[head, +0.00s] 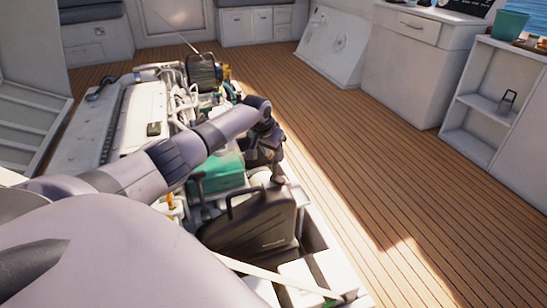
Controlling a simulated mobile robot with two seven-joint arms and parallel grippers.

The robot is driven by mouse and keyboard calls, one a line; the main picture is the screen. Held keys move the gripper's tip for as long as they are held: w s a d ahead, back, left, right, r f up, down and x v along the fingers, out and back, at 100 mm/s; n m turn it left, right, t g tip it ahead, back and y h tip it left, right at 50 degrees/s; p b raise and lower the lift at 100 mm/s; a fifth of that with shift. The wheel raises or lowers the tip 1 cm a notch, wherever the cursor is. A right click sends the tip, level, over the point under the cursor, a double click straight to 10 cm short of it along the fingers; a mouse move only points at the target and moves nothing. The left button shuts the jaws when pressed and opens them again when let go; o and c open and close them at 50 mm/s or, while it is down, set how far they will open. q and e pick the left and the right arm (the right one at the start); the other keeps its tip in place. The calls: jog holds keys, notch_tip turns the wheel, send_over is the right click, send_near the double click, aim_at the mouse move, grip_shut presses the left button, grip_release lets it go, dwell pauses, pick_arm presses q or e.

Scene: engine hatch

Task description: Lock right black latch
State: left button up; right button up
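A black case (262,232) with a carry handle on top stands upright in the engine hatch, at the lower middle of the head view. My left arm reaches across from the left, and its gripper (277,176) points down at the case's upper right corner. The gripper is very close to that corner; I cannot tell whether it touches. Its fingers are too small and dark to tell if they are open or shut. I cannot make out the right black latch; it may be hidden by the gripper or too small. My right gripper is not in view.
A green box (218,174) and engine parts with pipes (182,100) lie behind the case, under and beyond my arm. The hatch's pale edge (322,262) runs along the right. The wooden deck (375,190) is clear up to the white cabinets (407,66).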

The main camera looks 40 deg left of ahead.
pick_arm(q)
jog(key=shift+w+f, duration=0.15)
jog(key=shift+f, duration=0.2)
grip_shut()
